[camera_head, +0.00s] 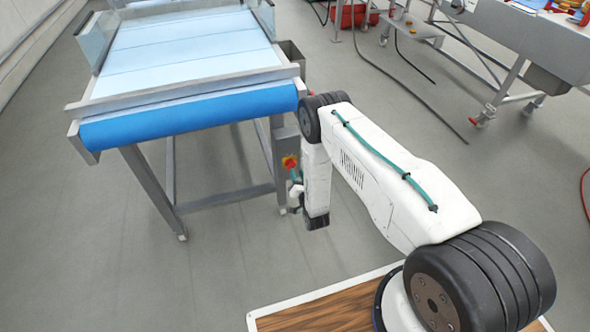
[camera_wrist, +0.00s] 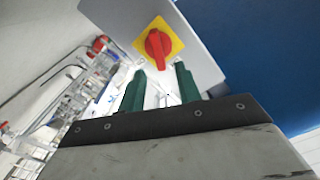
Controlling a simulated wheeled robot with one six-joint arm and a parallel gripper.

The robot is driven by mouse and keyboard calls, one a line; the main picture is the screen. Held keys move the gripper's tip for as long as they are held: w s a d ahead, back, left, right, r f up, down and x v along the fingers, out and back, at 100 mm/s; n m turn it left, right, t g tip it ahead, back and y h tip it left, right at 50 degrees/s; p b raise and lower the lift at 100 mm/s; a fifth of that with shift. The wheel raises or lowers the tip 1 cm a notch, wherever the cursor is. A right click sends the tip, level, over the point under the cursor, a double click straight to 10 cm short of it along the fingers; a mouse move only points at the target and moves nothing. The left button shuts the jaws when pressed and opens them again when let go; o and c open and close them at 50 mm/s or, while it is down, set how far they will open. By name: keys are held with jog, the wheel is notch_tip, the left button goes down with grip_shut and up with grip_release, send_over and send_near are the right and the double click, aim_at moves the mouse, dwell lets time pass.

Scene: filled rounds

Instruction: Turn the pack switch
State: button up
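The pack switch (camera_wrist: 157,47) is a red rotary knob on a yellow square plate, fixed to a grey box (camera_wrist: 199,52). In the wrist view it is just beyond my gripper, its knob close to upright in the picture. In the head view the switch (camera_head: 290,162) shows small below the conveyor's right side, partly beside my arm. My gripper (camera_wrist: 160,82) has two green fingers, which stand apart with nothing between them. The knob appears past the fingertips, and I see no contact with it.
The conveyor (camera_head: 190,50) with a blue belt end and metal legs stands at the left. A blue surface (camera_wrist: 250,60) fills the wrist view's right side. A metal machine (camera_head: 530,40) stands at the back right, with cables on the floor.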

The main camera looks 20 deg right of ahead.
jog(key=shift+s, duration=1.7)
